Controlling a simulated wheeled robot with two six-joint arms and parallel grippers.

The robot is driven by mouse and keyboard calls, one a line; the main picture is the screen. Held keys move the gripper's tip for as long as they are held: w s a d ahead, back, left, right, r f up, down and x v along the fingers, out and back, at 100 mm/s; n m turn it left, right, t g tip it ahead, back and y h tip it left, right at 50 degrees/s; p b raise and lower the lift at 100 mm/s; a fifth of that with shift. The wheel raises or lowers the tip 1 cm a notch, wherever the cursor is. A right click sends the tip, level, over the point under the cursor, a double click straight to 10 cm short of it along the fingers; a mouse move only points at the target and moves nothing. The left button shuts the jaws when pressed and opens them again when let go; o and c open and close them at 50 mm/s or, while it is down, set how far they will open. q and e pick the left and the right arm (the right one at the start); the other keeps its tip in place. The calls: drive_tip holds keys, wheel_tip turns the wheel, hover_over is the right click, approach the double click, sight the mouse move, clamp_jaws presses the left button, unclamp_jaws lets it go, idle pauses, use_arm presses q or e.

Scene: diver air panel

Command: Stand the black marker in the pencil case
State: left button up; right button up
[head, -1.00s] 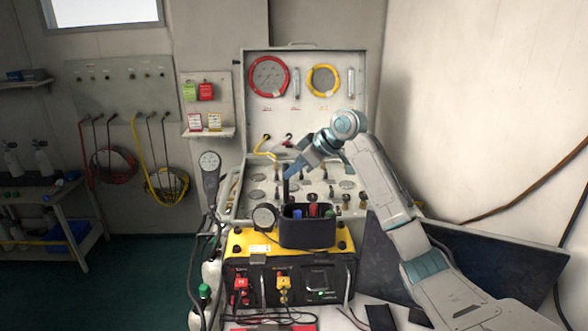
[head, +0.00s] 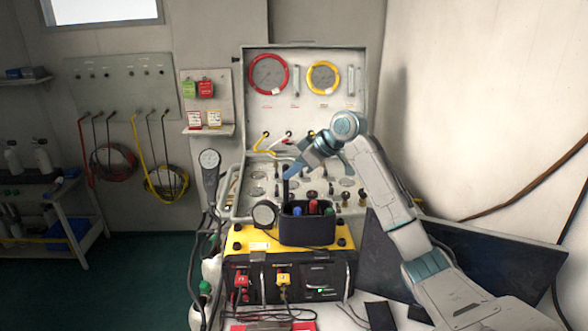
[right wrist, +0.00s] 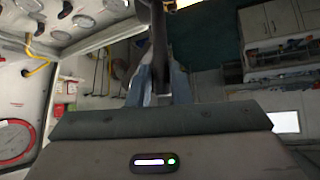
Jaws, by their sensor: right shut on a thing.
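The black marker (head: 286,190) is upright in my right gripper (head: 291,173), which is shut on its upper part. Its lower end meets the left back part of the pencil case opening in the head view; I cannot tell whether it is inside or just behind the rim. The dark pencil case (head: 307,231) stands on the yellow-topped box and holds a blue, a red and a green item. In the right wrist view, the marker (right wrist: 158,48) shows dark between the fingers of my right gripper (right wrist: 158,82). My left gripper is not in view.
The yellow-and-black box (head: 262,262) has connectors and cables in front. A round gauge (head: 265,214) stands just left of the case. The open panel (head: 305,120) with knobs and dials is behind. A dark slanted board (head: 500,258) is at right.

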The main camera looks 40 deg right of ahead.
drive_tip(key=shift+f, duration=0.8)
drive_tip(key=shift+f, duration=0.25)
drive_tip(key=shift+f, duration=0.75)
idle(0.4)
drive_tip(key=shift+f, duration=0.4)
idle(0.5)
idle(0.3)
drive_tip(key=o, duration=0.9)
drive_tip(key=shift+r, duration=0.1)
